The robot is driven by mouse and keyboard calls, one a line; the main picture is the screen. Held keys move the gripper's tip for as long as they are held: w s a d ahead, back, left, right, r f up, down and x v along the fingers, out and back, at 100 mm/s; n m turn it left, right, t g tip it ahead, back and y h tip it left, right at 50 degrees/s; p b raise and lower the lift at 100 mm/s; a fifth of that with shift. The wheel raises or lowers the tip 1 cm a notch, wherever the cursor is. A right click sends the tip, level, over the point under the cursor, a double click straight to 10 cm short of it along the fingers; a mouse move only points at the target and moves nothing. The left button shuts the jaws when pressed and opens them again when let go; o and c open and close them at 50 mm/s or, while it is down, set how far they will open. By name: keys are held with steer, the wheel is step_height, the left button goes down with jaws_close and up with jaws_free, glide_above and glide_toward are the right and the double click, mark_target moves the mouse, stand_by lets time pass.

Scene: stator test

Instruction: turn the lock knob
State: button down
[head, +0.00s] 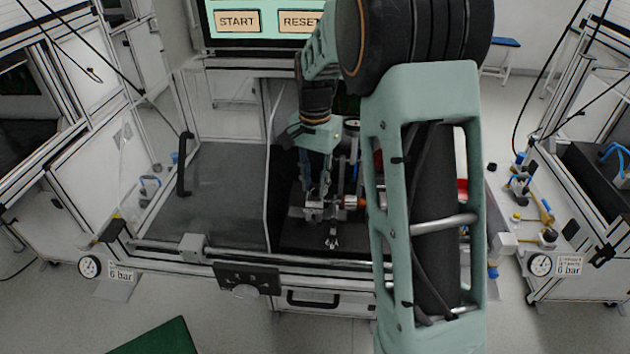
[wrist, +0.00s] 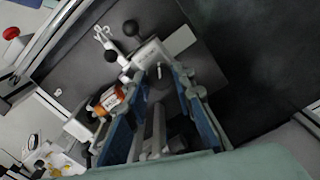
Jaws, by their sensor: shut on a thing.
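My gripper (head: 318,188) reaches down into the test cell from above, at the fixture in the middle of the picture. In the wrist view its two blue-padded fingers (wrist: 160,78) close in on a small grey part with a pale pin, which I take to be the lock knob (wrist: 159,88). The fingers hide most of it, and its turn angle cannot be read. The light metal block of the fixture (wrist: 149,54) lies just beyond the fingertips. An orange-and-white stator part (wrist: 108,100) sits beside the left finger; it also shows in the head view (head: 354,202).
Black ball knobs (wrist: 130,28) and a metal clamp (head: 332,238) stand close to my fingers. A clear door with a black handle (head: 182,165) is left of the fixture. The cell's front rail (head: 200,247) runs below. The dark floor at left (head: 215,190) is clear.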

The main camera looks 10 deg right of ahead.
mark_target(316, 187)
steer(key=shift+r+m, duration=0.1)
steer(key=shift+m, duration=0.5)
steer(key=shift+w+m, duration=0.1)
steer(key=shift+m, duration=0.2)
steer(key=c, duration=1.6)
jaws_free()
step_height(316, 187, up, 12)
steer(key=shift+f, duration=0.1)
